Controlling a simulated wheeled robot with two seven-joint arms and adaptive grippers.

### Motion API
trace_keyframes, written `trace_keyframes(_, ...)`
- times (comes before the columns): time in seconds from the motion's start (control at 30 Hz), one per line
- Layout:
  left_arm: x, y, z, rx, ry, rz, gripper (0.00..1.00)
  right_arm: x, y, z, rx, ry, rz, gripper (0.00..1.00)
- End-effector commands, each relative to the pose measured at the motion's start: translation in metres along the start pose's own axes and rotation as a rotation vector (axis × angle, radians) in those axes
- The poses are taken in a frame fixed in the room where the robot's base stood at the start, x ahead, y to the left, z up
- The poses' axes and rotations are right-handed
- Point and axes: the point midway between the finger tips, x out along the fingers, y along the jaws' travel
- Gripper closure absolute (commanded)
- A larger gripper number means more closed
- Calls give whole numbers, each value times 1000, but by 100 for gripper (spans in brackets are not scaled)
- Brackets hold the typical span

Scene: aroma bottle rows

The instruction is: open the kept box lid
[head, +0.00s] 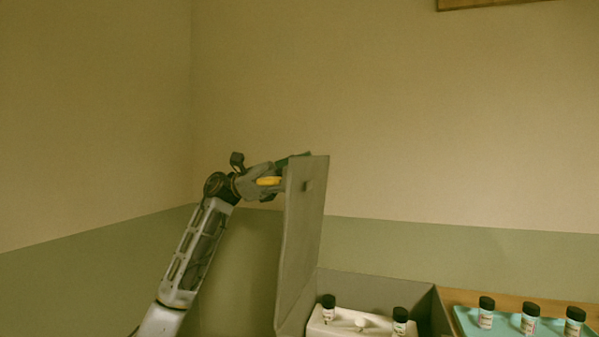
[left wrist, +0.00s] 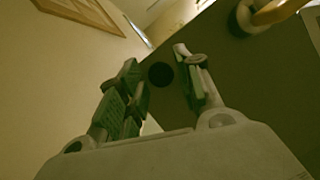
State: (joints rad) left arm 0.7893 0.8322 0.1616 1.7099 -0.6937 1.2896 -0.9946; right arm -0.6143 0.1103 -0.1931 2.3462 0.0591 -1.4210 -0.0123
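The box lid (head: 304,230) stands raised, roughly upright, at the left side of the grey box (head: 370,290). A small catch (head: 308,186) shows near its top on the inner face. My left gripper (head: 282,172) is at the lid's top, on its outer side, partly hidden by the lid. In the left wrist view the two green-padded fingers of my left gripper (left wrist: 163,88) are apart. A dark face, apparently the lid (left wrist: 240,90), lies beyond them, with a dark round spot (left wrist: 161,75) between the fingers. Contact with the lid cannot be told. My right gripper is out of view.
Inside the box a white insert (head: 345,322) holds black-capped bottles, one at left (head: 328,307) and one at right (head: 400,321). A teal tray (head: 467,322) with several similar bottles stands right of the box on a wooden surface (head: 460,297). Walls stand behind.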

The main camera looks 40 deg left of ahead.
Motion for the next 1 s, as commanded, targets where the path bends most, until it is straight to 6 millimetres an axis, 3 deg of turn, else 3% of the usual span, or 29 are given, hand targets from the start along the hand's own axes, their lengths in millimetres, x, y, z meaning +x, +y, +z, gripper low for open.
trace_keyframes(0.57, -6, 0, -1, -2, 1, -1, 53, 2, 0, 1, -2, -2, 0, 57)
trace_keyframes(1.0, -61, 0, 0, -2, 0, 1, 53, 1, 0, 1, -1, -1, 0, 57)
